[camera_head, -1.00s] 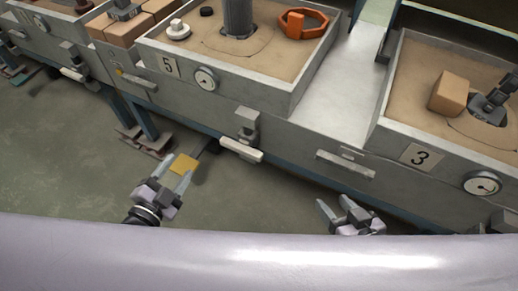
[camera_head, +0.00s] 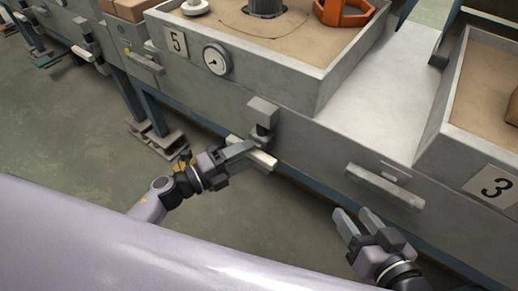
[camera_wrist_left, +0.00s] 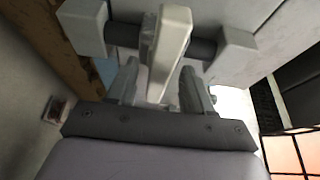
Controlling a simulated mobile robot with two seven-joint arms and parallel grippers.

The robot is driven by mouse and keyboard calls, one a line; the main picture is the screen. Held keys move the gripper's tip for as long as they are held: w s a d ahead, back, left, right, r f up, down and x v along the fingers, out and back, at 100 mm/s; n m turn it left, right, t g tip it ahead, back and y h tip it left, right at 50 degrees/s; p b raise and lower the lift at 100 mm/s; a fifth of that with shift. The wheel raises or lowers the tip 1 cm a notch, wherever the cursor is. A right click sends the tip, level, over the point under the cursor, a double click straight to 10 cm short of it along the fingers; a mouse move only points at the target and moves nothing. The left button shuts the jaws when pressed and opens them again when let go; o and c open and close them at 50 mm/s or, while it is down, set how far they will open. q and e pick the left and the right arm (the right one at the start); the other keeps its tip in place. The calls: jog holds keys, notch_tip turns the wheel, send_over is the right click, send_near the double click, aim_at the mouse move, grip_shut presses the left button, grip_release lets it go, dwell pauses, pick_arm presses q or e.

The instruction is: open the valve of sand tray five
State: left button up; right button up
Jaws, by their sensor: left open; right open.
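Sand tray five (camera_head: 300,88) is a grey box of sand with a "5" plate (camera_head: 177,42) and a round gauge (camera_head: 216,59) on its front. Below the gauge is its valve, a grey block with a pale lever handle (camera_head: 262,160). My left gripper (camera_head: 245,150) is open at this handle in the head view. In the left wrist view the pale lever (camera_wrist_left: 168,50) runs from a dark cross bar down between the two open fingers (camera_wrist_left: 155,90); I cannot tell whether they touch it. My right gripper (camera_head: 354,222) is open and empty, below the bench front.
A pale horizontal handle (camera_head: 385,187) is on the bench front to the right. Sand tray three (camera_head: 470,150) is at the right edge. The floor (camera_head: 60,130) at left is mostly clear.

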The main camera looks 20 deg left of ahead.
aim_at(257, 149)
pick_arm(q)
jog(key=shift+b+x, duration=0.3)
jog(key=shift+x, duration=1.75)
grip_shut()
jog(key=shift+a, duration=0.1)
